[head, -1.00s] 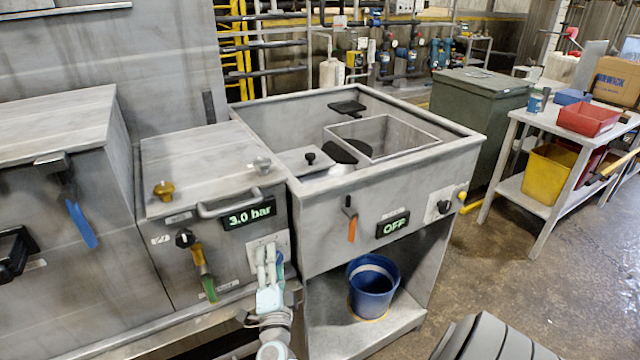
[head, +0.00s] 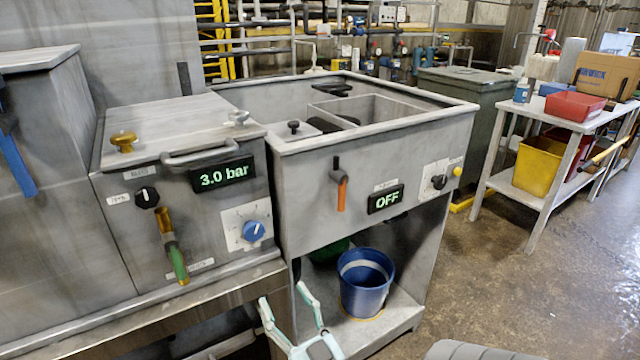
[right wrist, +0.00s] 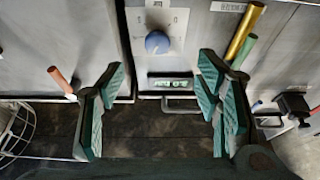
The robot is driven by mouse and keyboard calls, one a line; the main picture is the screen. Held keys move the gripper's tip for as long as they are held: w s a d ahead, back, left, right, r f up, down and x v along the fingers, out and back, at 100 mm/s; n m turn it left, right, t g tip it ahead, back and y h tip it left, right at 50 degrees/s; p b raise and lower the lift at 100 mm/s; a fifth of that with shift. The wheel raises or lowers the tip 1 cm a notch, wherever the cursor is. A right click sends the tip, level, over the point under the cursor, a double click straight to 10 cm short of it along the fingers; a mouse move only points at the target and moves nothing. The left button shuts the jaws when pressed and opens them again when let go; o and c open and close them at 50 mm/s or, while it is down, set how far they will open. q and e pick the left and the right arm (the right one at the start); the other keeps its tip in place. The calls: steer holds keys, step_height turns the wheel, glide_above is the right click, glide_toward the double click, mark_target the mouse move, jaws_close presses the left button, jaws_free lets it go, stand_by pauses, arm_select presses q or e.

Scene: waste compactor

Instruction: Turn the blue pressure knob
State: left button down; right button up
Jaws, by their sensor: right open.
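The blue pressure knob (head: 253,230) sits on a white dial plate (head: 247,226) on the front of the left grey unit, below a display (head: 222,175) reading 3.0 bar. Its exact setting is too small to read. My right gripper (head: 284,297) is below and in front of the knob, apart from it, open and empty. In the right wrist view, the knob (right wrist: 157,42) shows upside down beyond and between the spread fingers (right wrist: 160,77). My left gripper is not in view.
Left of the knob are a black knob (head: 147,197) and a green-tipped lever (head: 176,262). A metal ledge (head: 170,305) runs below. To the right are an orange-handled lever (head: 341,192), an OFF display (head: 386,199) and a blue bucket (head: 365,282) on a low shelf.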

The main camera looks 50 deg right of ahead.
steer(key=s+a+f+n+g+y+p, duration=0.25)
steer(key=f+g+p, duration=0.2)
steer(key=f, duration=0.55)
steer(key=s+a+f+n+g+y+p, duration=0.1)
steer(key=f+n+g+y+p, duration=0.25)
steer(key=f, duration=0.75)
steer(key=s+f+m+g+p, duration=0.1)
steer(key=s+f+g+p, duration=0.3)
steer(key=s+f, duration=0.2)
steer(key=shift+s+a+f+m+g, duration=0.25)
steer(key=shift+s+a+m, duration=0.2)
steer(key=shift+s, duration=0.6)
steer(key=s+f+g, duration=0.3)
steer(key=s+f, duration=0.1)
steer(key=s, duration=0.5)
steer(key=s+a+f+g+p, duration=0.1)
steer(key=s+f+g, duration=0.3)
steer(key=s, duration=0.6)
steer(key=shift+s+a+f, duration=0.15)
steer(key=shift+s+f, duration=0.05)
steer(key=shift+f, duration=0.1)
steer(key=shift+g, duration=0.25)
